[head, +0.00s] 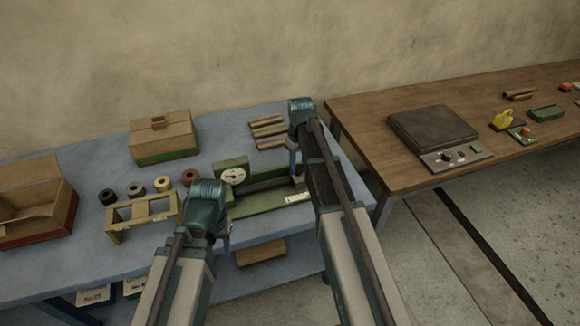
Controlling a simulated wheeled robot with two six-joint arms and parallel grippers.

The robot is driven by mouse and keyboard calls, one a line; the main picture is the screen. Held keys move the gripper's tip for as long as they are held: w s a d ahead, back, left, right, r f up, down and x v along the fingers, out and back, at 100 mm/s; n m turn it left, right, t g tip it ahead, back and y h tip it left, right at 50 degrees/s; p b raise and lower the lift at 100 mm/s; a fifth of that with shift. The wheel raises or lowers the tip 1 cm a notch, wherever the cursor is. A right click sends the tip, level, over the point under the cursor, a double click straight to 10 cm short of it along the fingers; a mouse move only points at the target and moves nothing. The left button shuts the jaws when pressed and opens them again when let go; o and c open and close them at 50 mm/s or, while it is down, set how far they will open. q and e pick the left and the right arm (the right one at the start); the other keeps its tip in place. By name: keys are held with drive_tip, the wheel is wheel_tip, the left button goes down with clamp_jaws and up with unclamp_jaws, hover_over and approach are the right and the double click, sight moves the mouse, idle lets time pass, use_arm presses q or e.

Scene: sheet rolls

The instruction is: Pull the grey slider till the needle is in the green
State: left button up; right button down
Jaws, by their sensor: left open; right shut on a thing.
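The green gauge device (265,197) stands on the blue table in the middle of the head view. Its round dial (234,176) is on the left end; the needle is too small to read against any green zone. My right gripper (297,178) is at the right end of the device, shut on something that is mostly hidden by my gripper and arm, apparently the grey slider. My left gripper (222,240) is open and empty, in front of the device's left end, near the table's front edge.
On the blue table (80,255) are a yellow rack (145,213), several small rolls (136,189), a cardboard box (163,138), an open box (35,205) and brown rolls (268,132). A wooden table (390,175) with a dark scale-like plate (433,128) stands to the right.

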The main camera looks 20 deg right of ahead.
sight(299, 168)
drive_tip(key=shift+d, duration=0.1)
drive_tip(key=shift+c, duration=2.3)
unclamp_jaws()
drive_tip(key=shift+r, duration=0.15)
wheel_tip(299, 168, up, 14)
drive_tip(key=p, duration=1.3)
drive_tip(key=shift+f+p, duration=0.2)
drive_tip(key=shift+p, duration=0.2)
